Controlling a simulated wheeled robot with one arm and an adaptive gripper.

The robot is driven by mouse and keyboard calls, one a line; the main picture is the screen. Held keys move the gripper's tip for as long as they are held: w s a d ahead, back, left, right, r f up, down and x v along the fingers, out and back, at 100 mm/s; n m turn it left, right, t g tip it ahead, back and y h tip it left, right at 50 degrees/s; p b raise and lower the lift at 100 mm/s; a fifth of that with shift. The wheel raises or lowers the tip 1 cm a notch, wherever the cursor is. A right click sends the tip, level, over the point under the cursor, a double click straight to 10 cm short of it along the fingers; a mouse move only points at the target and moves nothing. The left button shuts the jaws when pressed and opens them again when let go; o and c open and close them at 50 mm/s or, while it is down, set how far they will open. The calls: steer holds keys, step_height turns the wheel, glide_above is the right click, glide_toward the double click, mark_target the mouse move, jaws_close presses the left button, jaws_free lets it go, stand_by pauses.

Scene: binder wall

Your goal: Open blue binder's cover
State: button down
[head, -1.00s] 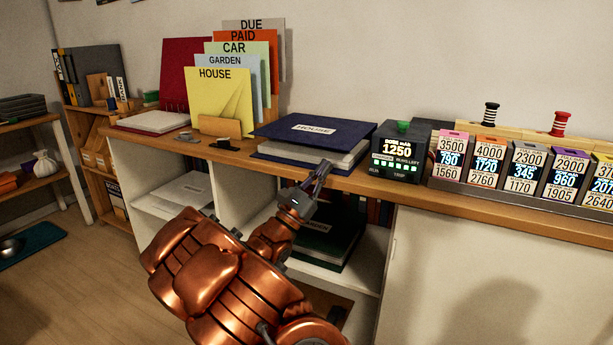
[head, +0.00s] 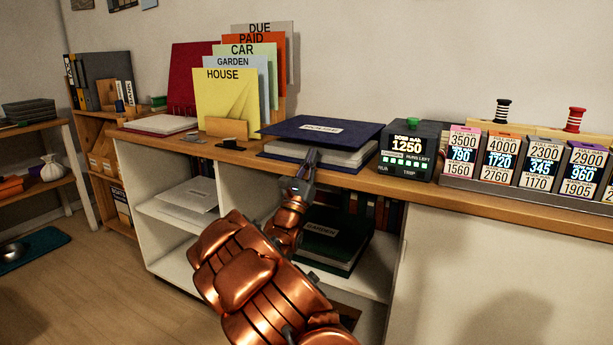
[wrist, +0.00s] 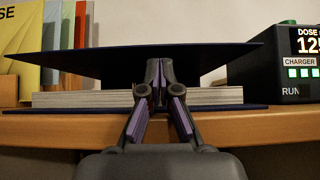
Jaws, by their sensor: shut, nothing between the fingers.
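The blue binder (head: 346,128) lies flat on the wooden counter, its cover labelled HOUSE. In the wrist view the cover (wrist: 120,62) is a dark sheet seen nearly edge-on, with a gap between it and the white page stack (wrist: 80,98). My gripper (head: 312,156) is at the binder's front edge, just under the front edge of the cover. In the wrist view my gripper (wrist: 158,74) has its fingertips together with nothing between them, in front of the pages and at the cover's underside. Whether the tips touch the cover cannot be told.
A charger box (head: 408,150) stands close to the binder's right. A file holder with a yellow HOUSE folder (head: 226,100) and an open red binder (head: 194,68) stand to the left. A green GARDEN binder (head: 333,240) lies on the shelf below. The counter edge (head: 470,204) runs in front.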

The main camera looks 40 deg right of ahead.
steer(key=shift+x, duration=1)
